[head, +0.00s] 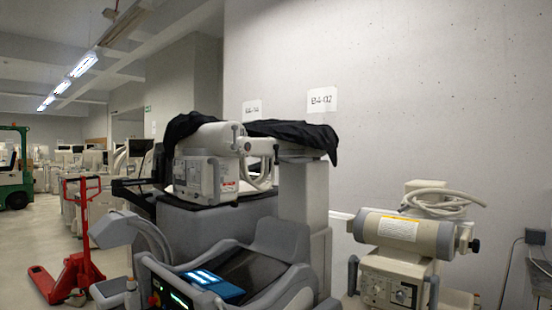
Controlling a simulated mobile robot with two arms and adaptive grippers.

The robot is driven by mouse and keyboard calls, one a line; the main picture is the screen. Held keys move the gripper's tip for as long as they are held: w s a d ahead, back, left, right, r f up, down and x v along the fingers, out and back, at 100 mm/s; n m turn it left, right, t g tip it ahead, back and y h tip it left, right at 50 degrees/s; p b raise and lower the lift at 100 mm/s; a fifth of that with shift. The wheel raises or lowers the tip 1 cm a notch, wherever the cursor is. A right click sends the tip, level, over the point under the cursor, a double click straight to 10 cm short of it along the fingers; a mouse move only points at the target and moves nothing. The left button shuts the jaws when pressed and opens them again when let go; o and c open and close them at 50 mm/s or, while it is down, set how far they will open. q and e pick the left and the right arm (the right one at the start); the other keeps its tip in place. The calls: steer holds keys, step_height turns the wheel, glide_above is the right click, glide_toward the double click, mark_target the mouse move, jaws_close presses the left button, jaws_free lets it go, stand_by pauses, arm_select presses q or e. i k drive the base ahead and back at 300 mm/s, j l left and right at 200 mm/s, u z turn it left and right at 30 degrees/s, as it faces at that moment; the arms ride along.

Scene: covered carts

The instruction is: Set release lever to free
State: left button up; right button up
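A large grey and white medical cart (310,205) stands in the middle, facing me at an angle. A white tube head (200,180) with a cylinder rests on top of it, below a horizontal arm. A black cover (300,131) is draped over the top of the cart. At the front are a grey handle, a lit blue panel (216,286) and a small green display (180,299). I cannot make out which part is the release lever, or its setting. Neither of my grippers is in this view.
A second cart (395,275) with a coiled hose stands at the right by the wall (400,90). A red pallet jack (76,265) is at the left. A green forklift (14,175) is behind it. The floor at far left is open.

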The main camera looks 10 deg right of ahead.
mark_target(276, 147)
steer(key=i+j+z, duration=0.25)
steer(key=i+j, duration=1.2)
steer(key=j, duration=0.1)
